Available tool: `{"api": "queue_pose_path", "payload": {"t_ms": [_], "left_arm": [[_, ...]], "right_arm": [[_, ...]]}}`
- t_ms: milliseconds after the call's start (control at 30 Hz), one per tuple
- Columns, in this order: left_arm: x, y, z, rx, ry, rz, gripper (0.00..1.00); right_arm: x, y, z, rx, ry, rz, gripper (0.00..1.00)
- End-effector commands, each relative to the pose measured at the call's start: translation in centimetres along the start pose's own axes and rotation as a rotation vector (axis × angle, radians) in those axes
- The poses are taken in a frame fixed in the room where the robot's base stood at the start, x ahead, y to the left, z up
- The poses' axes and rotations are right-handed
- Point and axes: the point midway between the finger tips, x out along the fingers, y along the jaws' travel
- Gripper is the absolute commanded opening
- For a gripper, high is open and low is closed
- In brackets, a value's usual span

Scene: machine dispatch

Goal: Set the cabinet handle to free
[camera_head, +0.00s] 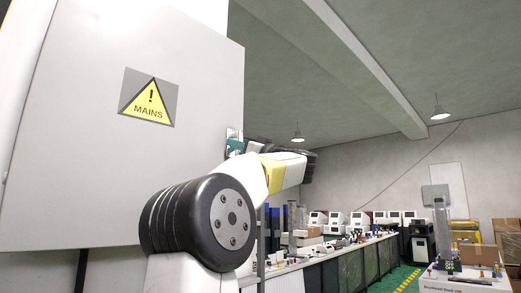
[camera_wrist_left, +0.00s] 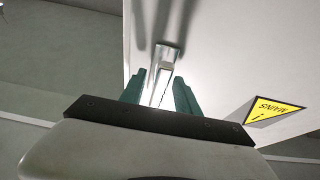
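The cabinet (camera_head: 90,190) is a pale grey box filling the left of the head view. Its metal handle (camera_wrist_left: 164,72) shows in the left wrist view, a shiny bar standing out from the pale cabinet face. My left gripper (camera_head: 235,145) is at the cabinet's right edge, with its teal fingers partly hidden by my arm. In the left wrist view the two teal fingers (camera_wrist_left: 160,88) stand apart, one on each side of the handle. A narrow gap seems to show beside the handle; firm contact is not visible. My right gripper is not in view.
A yellow MAINS warning label (camera_head: 150,102) is on the cabinet face. Behind to the right, a long workbench (camera_head: 340,262) carries several machines. Cardboard boxes (camera_head: 477,256) stand at the far right. A green floor strip runs between them.

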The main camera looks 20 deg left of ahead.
Motion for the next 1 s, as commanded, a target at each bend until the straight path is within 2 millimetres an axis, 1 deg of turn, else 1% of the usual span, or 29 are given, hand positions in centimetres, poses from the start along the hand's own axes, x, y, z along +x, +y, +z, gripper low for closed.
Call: {"api": "queue_pose_path", "payload": {"t_ms": [100,300,1000], "left_arm": [[-0.02,0.02,0.02,0.001,0.000,0.000,0.38],[-0.03,0.02,0.02,0.001,0.000,0.000,0.00],[-0.05,0.04,0.03,0.001,0.000,0.001,0.00]], "right_arm": [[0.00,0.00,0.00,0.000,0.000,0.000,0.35],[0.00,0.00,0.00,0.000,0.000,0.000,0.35],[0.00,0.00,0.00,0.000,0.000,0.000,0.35]]}}
